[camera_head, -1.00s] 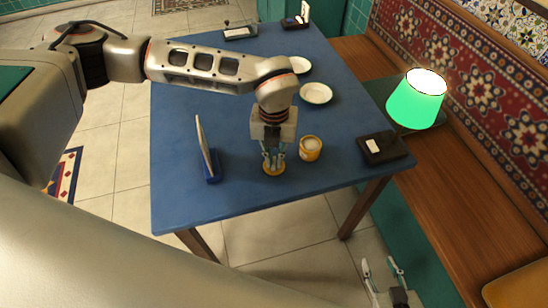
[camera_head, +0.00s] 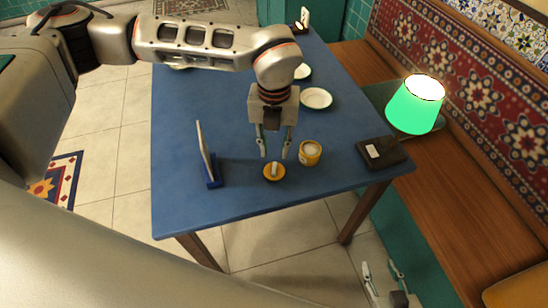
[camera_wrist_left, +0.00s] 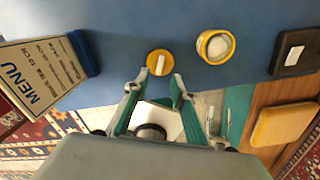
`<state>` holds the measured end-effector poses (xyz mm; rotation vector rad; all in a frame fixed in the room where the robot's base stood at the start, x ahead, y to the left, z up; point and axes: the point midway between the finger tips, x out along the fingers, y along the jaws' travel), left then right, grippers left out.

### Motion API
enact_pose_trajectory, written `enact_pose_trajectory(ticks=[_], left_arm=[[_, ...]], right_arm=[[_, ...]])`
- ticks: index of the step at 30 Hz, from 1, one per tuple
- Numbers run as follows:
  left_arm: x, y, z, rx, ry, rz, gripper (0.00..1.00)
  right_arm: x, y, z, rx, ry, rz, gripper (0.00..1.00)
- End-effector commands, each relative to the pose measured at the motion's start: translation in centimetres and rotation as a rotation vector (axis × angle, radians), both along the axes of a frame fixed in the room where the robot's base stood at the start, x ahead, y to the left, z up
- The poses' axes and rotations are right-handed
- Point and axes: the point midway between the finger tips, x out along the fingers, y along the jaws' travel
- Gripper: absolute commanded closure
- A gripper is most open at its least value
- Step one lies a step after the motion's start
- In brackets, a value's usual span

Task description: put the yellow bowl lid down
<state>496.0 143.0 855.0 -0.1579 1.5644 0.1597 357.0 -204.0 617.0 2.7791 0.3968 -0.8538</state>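The yellow bowl lid (camera_head: 274,172) lies flat on the blue table near its front edge, with a pale handle on top. It also shows in the left wrist view (camera_wrist_left: 160,63). The yellow bowl (camera_head: 310,153) stands uncovered to the right of the lid, apart from it; the left wrist view shows its pale inside (camera_wrist_left: 216,46). My left gripper (camera_head: 274,153) is open and empty, its fingers above and behind the lid in the head view. My right gripper (camera_head: 384,270) is open and empty, low beside the table at the bottom right.
A menu stand (camera_head: 207,155) stands left of the lid. A dark wallet-like case (camera_head: 384,152) lies at the right edge. White plates (camera_head: 316,98) are farther back. A green lamp (camera_head: 415,104) stands beyond the table's right side. The table's front left is clear.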

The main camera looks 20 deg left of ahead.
Motion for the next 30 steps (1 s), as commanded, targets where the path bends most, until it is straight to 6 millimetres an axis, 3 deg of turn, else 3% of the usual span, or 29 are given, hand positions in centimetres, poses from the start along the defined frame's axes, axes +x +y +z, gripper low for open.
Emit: enact_pose_trajectory(ticks=[3, 9, 30], left_arm=[[0.1, 0.0, 2.3, 0.000, -0.003, -0.001, 0.75], [0.0, 0.0, 4.5, 0.000, 0.000, 0.000, 0.75], [0.0, 0.0, 5.0, 0.000, 0.001, -0.001, 0.75]], right_arm=[[-0.1, 0.1, 0.0, 0.002, 0.002, 0.000, 0.60], [-0.2, 0.1, -0.1, 0.003, 0.005, 0.000, 0.60], [-0.3, 0.1, -0.2, 0.002, 0.008, 0.001, 0.60]])
